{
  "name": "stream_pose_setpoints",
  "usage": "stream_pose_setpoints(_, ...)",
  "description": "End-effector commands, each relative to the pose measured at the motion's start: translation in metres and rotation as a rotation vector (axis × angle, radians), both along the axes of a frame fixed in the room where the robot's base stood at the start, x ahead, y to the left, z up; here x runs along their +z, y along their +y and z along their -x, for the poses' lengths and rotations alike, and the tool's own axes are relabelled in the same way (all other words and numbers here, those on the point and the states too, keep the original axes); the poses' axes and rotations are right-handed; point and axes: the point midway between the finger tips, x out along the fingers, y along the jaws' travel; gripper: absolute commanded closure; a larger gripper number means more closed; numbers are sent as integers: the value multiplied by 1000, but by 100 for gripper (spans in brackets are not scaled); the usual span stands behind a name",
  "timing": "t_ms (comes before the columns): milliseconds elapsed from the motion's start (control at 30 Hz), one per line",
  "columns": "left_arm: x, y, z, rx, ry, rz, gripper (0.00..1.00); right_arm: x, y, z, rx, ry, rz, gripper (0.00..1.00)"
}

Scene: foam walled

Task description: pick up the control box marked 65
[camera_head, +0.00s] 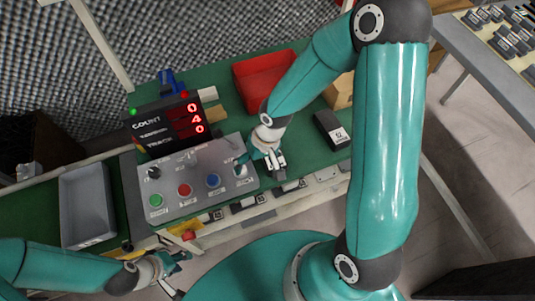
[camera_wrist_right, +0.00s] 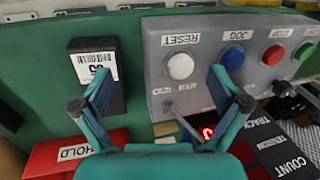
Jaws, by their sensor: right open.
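A black control box (camera_head: 331,131) with a white label lies on the green bench, right of the grey button panel. Its label looks like a two-digit number, too small to read surely. It also shows in the right wrist view (camera_wrist_right: 97,78), its label upside down, partly behind one finger. My right gripper (camera_head: 273,162) is open and empty, above the panel's right end and left of this box. In the right wrist view its fingers (camera_wrist_right: 162,88) are spread apart, one over the box, one over the panel. My left gripper (camera_head: 176,274) is open and empty near the bench's front edge.
The button panel (camera_head: 215,190) carries several knobs, below a COUNT display (camera_head: 168,125). A red bin (camera_head: 262,77) stands behind, a grey tray (camera_head: 85,205) at left. Several dark boxes (camera_head: 249,203) line the front rail; more lie on the right table (camera_head: 477,58).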

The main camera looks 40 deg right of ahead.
Motion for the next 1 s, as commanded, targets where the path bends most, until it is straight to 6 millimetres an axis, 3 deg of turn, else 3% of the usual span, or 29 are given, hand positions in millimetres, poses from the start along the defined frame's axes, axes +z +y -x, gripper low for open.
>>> stream_pose_setpoints(33, -5, 0, 0, 0, 0, 0, 60, 18, -19, -12, -18, -25, 57, 2)
stream_pose_setpoints(133, -8, 0, 0, 0, 0, 0, 60, 49, -52, -22, -68, -42, 164, 2)
stream_pose_setpoints(200, -9, 0, 0, 0, 0, 0, 60, 64, -69, -26, -100, -53, 220, 2)
stream_pose_setpoints(300, -11, 0, 0, 0, 0, 0, 60, 70, -82, -29, -127, -61, 262, 2)
stream_pose_setpoints(467, -16, 0, 0, 0, 0, 0, 60, 47, -86, -31, -133, -56, 270, 2)
stream_pose_setpoints(800, -33, 0, 0, 0, 0, 0, 60, -23, -89, -41, -132, -56, 268, 2)
stream_pose_setpoints(1000, -36, 0, 0, 0, 0, 0, 60, -38, -89, -44, -133, -59, 267, 2)
